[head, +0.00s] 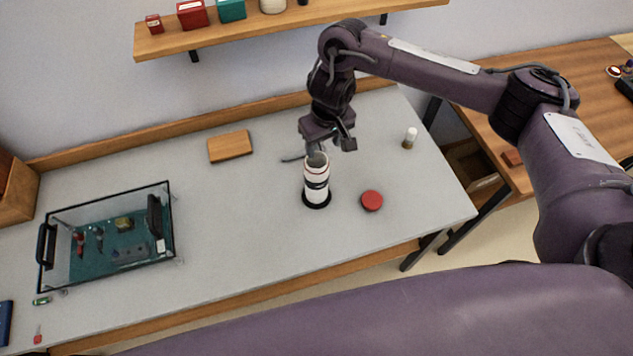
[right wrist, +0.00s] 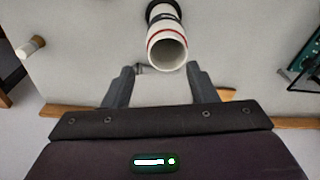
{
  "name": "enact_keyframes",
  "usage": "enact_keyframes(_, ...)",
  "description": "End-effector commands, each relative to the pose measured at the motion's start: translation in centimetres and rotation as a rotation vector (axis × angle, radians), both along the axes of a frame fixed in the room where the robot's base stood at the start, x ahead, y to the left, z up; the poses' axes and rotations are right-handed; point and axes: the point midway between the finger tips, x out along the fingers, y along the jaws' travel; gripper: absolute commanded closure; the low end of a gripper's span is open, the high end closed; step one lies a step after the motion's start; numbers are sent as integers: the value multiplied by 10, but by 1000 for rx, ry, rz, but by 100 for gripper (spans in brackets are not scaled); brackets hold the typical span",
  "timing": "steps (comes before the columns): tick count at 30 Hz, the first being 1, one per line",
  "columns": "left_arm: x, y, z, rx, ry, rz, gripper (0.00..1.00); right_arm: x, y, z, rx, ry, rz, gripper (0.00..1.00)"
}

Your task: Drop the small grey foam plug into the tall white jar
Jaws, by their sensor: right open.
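The tall white jar (head: 316,185), with dark and red bands, stands upright on a black round base on the grey table. Its mouth is uncovered and also shows in the right wrist view (right wrist: 167,52). My right gripper (head: 329,146) is open just behind and above the jar mouth. In the right wrist view its two fingers (right wrist: 162,87) are spread apart with nothing between them, and the jar mouth lies just beyond their tips. I cannot make out the grey foam plug; the jar's inside looks greyish, but I cannot tell whether the plug is there. My left gripper is not in view.
A red round lid (head: 371,200) lies right of the jar. A small white-topped bottle (head: 410,138) stands farther right. A wooden block (head: 230,146) and a clear-walled tray (head: 107,274) with tools are to the left. A shelf (head: 235,32) hangs above.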

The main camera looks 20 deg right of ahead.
Motion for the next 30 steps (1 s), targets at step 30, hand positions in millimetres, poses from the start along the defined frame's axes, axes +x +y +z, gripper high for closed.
enact_keyframes(30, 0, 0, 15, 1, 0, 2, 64, -8, -2, 73, 0, 0, 0, 48)
